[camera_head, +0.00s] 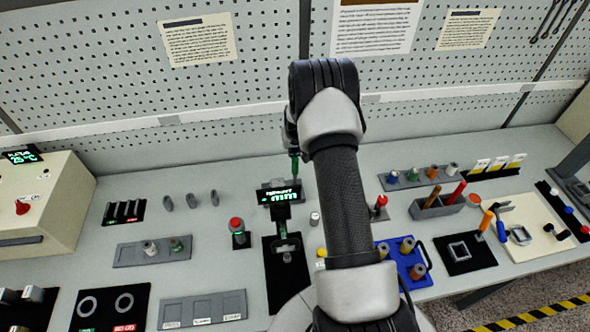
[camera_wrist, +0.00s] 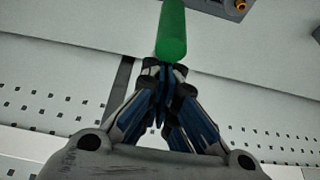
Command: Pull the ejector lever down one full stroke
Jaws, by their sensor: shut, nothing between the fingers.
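The ejector lever shows as a thin green bar (camera_head: 294,167) above the small device with a green-lit display (camera_head: 280,193), on a black mat in the middle of the bench. In the wrist view a green rounded bar (camera_wrist: 171,32), apparently the lever's handle, runs up from just beyond my fingertips. My gripper (camera_wrist: 164,70) is shut and empty, its fingertips close together at the bar's near end. I cannot tell whether they touch it. In the head view my arm hides most of the gripper.
A red button (camera_head: 236,225) stands left of the lever's device. A grey tray (camera_head: 152,251) with small parts lies further left. Right of my arm are a blue block with spools (camera_head: 408,262) and a grey tool box (camera_head: 437,207). A pegboard wall (camera_head: 100,85) rises behind the bench.

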